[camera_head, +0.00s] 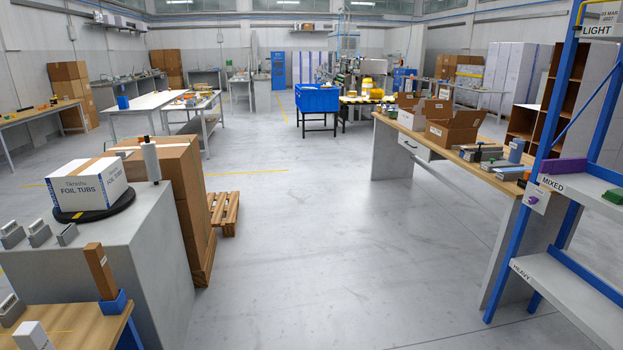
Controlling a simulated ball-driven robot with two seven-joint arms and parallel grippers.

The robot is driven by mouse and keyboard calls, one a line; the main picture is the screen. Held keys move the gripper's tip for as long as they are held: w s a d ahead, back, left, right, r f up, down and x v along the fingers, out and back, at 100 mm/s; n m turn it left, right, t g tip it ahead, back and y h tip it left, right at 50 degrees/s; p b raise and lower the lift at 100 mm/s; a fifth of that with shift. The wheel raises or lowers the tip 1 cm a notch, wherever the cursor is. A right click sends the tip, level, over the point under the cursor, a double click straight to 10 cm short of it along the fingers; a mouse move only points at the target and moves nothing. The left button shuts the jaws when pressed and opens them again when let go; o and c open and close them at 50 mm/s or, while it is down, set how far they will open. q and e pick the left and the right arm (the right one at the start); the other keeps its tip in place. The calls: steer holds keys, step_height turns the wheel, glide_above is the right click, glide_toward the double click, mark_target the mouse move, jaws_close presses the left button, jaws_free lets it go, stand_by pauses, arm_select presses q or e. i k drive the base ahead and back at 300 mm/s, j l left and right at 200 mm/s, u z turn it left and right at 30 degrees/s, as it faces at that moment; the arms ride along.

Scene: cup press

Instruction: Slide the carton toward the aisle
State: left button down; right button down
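A white carton (88,187) printed "FOIL TUBS", with a tan tape strip on top, sits on a black round turntable (97,212) on a grey counter (130,250) at the left. Behind that counter, a tall brown carton (187,205) stands at the edge of the open floor, partly hidden by the counter and a white cylinder. A wooden pallet (225,212) shows at its right side. The aisle (310,220) is the grey floor in the middle.
A white cylinder (151,160) stands behind the turntable. A wooden bench (455,160) with open boxes (452,127) lines the right side. A blue-framed shelf (550,180) stands at the near right. The middle floor is clear back to a blue crate (317,98).

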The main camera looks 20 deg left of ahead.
mark_target(93, 184)
steer(key=i+j+u, duration=0.15)
steer(key=i+u, duration=0.55)
steer(key=u, duration=0.25)
steer(key=i+l+u, duration=0.1)
steer(key=i+u, duration=0.35)
steer(key=i+l+u, duration=0.25)
steer(key=u, duration=0.25)
steer(key=i+l+u, duration=0.25)
steer(key=u, duration=0.2)
steer(key=i+l+u, duration=0.2)
steer(key=l+u, duration=0.3)
